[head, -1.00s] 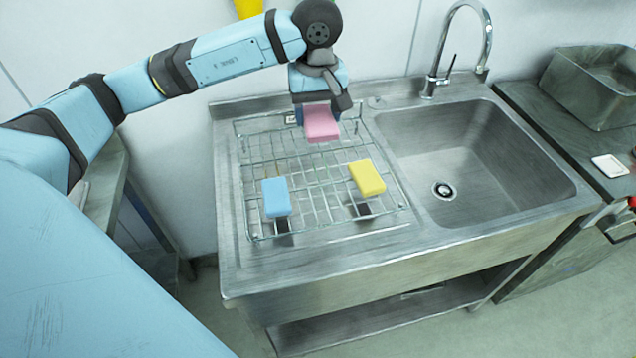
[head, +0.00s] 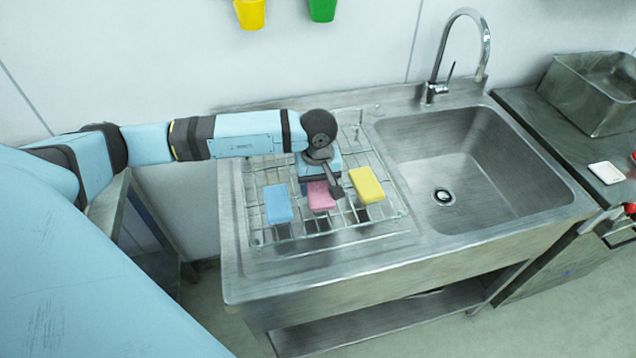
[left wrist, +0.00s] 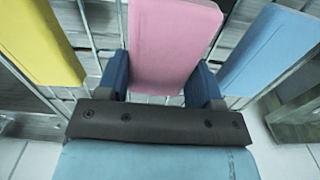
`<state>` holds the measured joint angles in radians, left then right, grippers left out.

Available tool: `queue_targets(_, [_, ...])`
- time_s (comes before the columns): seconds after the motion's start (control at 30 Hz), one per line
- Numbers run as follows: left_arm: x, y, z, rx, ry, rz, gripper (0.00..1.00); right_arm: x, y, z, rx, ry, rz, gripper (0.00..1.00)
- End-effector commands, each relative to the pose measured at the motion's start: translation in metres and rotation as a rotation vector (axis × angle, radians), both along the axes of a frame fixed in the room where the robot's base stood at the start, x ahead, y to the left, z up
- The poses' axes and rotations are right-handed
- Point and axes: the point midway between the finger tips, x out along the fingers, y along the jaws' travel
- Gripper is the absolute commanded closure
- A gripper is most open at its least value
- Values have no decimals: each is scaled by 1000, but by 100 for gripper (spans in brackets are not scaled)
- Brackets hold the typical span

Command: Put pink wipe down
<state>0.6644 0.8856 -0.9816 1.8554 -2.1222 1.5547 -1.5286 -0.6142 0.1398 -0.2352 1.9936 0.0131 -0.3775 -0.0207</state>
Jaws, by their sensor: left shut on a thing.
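The pink wipe (head: 321,197) is at the front part of the wire rack (head: 285,239), between the blue wipe (head: 278,204) and the yellow wipe (head: 366,185). My left gripper (head: 319,184) is shut on the pink wipe from behind and above. In the left wrist view the pink wipe (left wrist: 170,45) sits between the two blue fingers (left wrist: 160,88), with the yellow wipe (left wrist: 38,40) to the left and the blue wipe (left wrist: 268,50) to the right. I cannot tell whether the pink wipe touches the rack wires. My right gripper is not in view.
The sink basin (head: 505,195) with its tall tap (head: 437,60) lies right of the rack. A metal pan (head: 597,90) and a small white item (head: 606,172) are on the right-hand counter. Yellow (head: 250,13) and green (head: 322,8) cups hang on the wall.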

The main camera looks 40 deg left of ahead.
Motion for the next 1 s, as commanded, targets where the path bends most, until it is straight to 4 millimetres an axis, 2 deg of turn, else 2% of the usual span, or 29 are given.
queue_targets(0.37, [0,0,-7,0,-1,-1,89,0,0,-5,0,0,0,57])
queue_targets(0.4, [0,0,-5,0,-1,-1,35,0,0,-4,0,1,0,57])
queue_targets(0.5, [0,0,-5,-1,-1,-1,14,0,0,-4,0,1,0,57])
queue_targets(0.77, [0,0,-4,-1,-1,-1,14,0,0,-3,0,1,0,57])
queue_targets(0.93, [0,-1,-2,-1,0,-1,14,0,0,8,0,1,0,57])
queue_targets(1.0, [2,0,8,-1,-6,-1,14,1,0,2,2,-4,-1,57])
